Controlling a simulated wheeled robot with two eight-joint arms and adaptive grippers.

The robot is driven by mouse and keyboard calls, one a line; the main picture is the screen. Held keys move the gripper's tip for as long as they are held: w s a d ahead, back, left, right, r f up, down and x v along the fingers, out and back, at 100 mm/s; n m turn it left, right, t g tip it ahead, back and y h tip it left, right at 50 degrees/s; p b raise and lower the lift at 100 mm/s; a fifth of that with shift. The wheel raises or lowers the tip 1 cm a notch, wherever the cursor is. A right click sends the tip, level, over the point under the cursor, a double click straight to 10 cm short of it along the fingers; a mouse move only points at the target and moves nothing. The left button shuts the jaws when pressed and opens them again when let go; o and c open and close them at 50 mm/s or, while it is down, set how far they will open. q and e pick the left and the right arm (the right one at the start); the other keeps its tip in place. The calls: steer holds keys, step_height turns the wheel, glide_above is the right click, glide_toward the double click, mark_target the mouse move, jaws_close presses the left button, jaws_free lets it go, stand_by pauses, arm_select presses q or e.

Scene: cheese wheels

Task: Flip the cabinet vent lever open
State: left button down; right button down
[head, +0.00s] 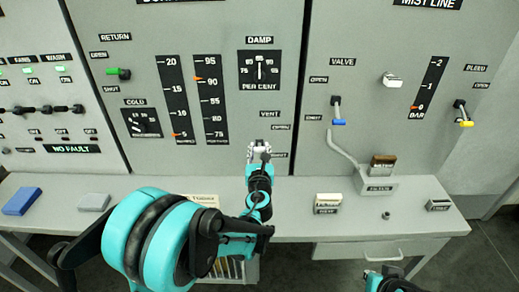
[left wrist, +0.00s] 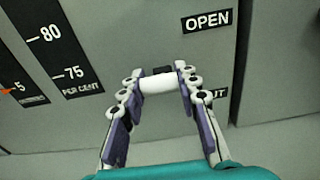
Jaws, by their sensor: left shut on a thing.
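The vent lever, a white bar with a dark piece behind it (left wrist: 158,84), lies between the fingertips of my left gripper (left wrist: 158,88) in the left wrist view. The fingers are shut on it. It sits about level with the SHUT label (left wrist: 217,92), below the OPEN label (left wrist: 207,20). In the head view my left gripper (head: 260,150) reaches the cabinet (head: 220,135) under the VENT label (head: 270,114) and largely hides the lever. Part of my right arm shows at the lower right edge; whether its jaws are open cannot be seen.
A green lever (head: 119,73) and a damp dial (head: 260,68) are left of and above the vent. A blue-tipped valve lever (head: 337,112) and a yellow-tipped bleed lever (head: 463,113) are to the right. A grey shelf (head: 290,212) with small blocks runs below.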

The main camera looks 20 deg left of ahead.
arm_select(q)
steer(key=shift+w+r+g+p, duration=0.15)
steer(key=shift+r+g+p, duration=0.35)
steer(key=shift+p, duration=0.3)
steer(key=shift+w+a+g+h+p, duration=0.1)
steer(key=shift+g+h+p, duration=0.2)
steer(key=shift+p, duration=0.05)
steer(key=c, duration=1.1)
jaws_free()
steer(key=v, duration=1.2)
steer(key=shift+f, duration=0.1)
